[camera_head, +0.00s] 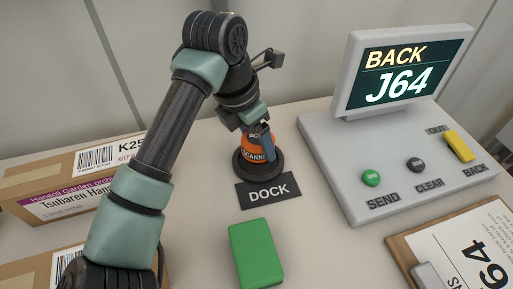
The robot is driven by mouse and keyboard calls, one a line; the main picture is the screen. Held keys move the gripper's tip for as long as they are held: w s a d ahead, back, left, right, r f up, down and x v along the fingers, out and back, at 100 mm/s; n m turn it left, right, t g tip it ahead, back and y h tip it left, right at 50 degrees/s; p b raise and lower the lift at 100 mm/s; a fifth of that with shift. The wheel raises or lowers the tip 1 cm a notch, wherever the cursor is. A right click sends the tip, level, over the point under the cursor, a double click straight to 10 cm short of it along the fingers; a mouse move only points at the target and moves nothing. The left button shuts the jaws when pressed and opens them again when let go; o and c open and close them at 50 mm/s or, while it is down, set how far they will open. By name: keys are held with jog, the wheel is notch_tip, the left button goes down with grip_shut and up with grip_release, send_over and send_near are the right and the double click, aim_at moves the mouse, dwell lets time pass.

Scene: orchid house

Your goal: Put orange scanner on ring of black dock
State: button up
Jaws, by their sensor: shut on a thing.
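The orange scanner (252,154) is upright at the black dock (244,180), inside or just above its round ring; I cannot tell whether it rests on it. A black "DOCK" label (268,192) lies in front of the dock. My gripper (262,142) is shut on the scanner, with one finger in front of its right side. The scanner's far side and top are partly hidden by my gripper and arm.
A green block (256,252) lies in front of the dock. A grey console (375,160) with a screen reading "BACK J64" and several buttons stands at right. A clipboard (407,247) is at front right. Labelled cardboard boxes (30,187) are at left.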

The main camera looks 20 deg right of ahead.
jog(key=shift+f, duration=1.35)
jog(key=shift+f+b, duration=0.15)
jog(key=shift+b, duration=0.15)
jog(key=o, duration=1.3)
